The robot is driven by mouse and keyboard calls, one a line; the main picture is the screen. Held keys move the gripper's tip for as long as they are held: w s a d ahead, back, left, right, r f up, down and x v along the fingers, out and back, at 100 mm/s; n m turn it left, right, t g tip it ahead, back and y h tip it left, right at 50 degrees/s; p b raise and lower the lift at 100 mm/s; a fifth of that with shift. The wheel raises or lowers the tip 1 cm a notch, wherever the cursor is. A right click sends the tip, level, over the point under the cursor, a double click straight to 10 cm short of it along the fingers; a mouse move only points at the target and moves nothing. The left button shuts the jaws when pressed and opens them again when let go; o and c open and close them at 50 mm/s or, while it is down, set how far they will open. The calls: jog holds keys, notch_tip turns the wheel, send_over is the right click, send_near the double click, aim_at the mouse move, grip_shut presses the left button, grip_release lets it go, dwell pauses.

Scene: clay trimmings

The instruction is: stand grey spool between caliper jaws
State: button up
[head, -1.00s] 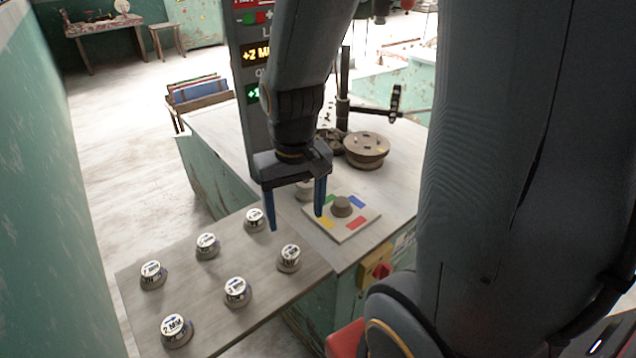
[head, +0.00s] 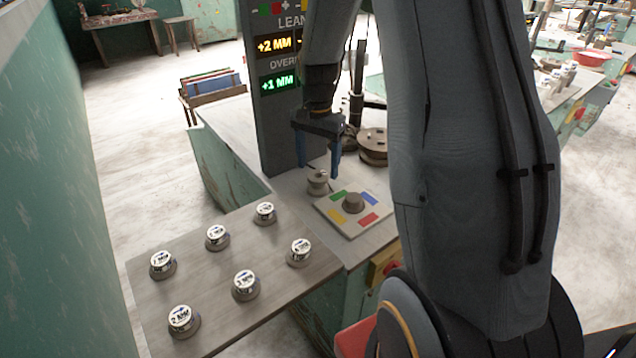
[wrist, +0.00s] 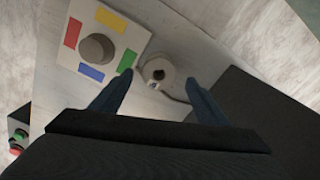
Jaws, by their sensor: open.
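A small grey spool (head: 317,181) stands upright on the pale bench top, left of a square plate with coloured patches. My gripper (head: 318,172) is open and points down just above the spool. In the wrist view its two blue fingers (wrist: 161,78) lie to either side of the spool, with gaps on both sides. I cannot make out the caliper jaws in either view.
The plate (head: 332,217) carries a grey knob (head: 353,202) close beside the spool. A dark panel (head: 276,130) reads LEAN +2 MM and OVER +1 MM. Several labelled pieces stand on a lower board (head: 220,275). A round brown piece (head: 372,147) is behind.

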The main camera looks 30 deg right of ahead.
aim_at(318, 175)
jog(key=shift+s+f+p, duration=0.15)
jog(key=shift+f+p, duration=0.45)
jog(key=shift+f, duration=1.6)
jog(key=shift+r, duration=0.1)
jog(key=c, duration=1.4)
